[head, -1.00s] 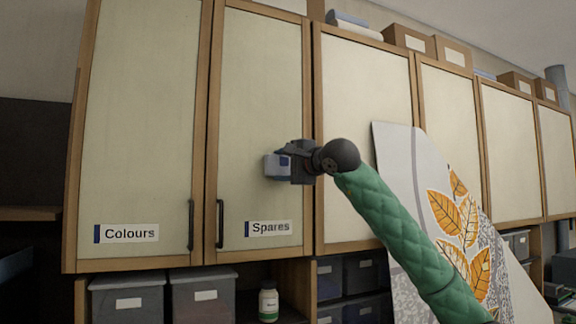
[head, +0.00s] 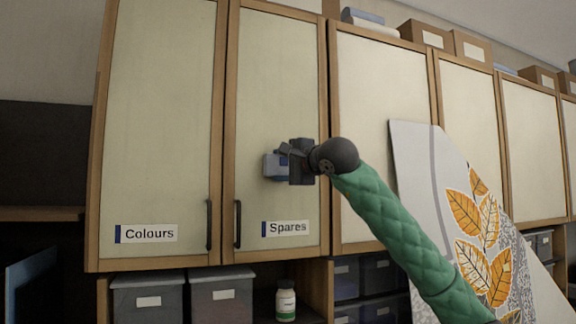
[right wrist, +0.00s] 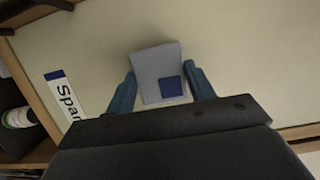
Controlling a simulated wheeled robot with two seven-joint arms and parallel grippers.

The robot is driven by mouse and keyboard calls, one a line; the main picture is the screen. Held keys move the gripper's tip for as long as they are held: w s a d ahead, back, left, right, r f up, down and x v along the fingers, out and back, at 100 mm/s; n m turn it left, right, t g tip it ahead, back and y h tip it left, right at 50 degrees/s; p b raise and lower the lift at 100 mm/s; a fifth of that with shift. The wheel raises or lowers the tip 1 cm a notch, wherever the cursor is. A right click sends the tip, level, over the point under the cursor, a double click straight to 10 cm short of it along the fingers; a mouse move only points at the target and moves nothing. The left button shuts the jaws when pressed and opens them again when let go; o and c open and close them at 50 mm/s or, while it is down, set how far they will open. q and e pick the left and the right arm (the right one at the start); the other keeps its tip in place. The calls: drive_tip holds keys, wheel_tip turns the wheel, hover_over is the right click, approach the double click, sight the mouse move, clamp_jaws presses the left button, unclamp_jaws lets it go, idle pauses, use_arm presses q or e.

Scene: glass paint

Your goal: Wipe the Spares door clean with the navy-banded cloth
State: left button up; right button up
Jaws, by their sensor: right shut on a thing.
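The Spares door (head: 277,90) is a pale cream panel in a wooden frame, with its Spares label (head: 286,228) low down and a dark handle at its lower left. My right gripper (head: 284,165) is in front of the middle of this door. It is shut on the navy-banded cloth (head: 270,166), a folded pale grey-blue pad. In the right wrist view the cloth (right wrist: 158,62) sits between the two blue fingers, with a navy patch showing, close to the door; I cannot tell whether it touches. No distinct marks show on the door. My left gripper is not in view.
The Colours door (head: 160,100) is just left of the Spares door. Below are lidded grey bins (head: 220,295) and a white jar (head: 286,301). A tall panel with orange leaves (head: 475,215) leans at the right, behind my right arm. Boxes sit on top of the cupboards.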

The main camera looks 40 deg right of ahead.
drive_tip(key=shift+w+a, duration=0.2)
drive_tip(key=shift+a, duration=0.6)
drive_tip(key=shift+s, duration=0.1)
drive_tip(key=shift+s+a+b, duration=0.25)
drive_tip(key=shift+s+b, duration=0.05)
drive_tip(key=shift+s, duration=0.65)
drive_tip(key=shift+s+a+b, duration=0.2)
drive_tip(key=shift+s+b, duration=0.15)
drive_tip(key=shift+s, duration=0.65)
drive_tip(key=shift+s+a+b, duration=0.25)
drive_tip(key=shift+s+b, duration=0.05)
drive_tip(key=shift+s, duration=0.65)
drive_tip(key=s, duration=0.3)
drive_tip(key=shift+a+b, duration=0.3)
drive_tip(key=shift+a, duration=0.05)
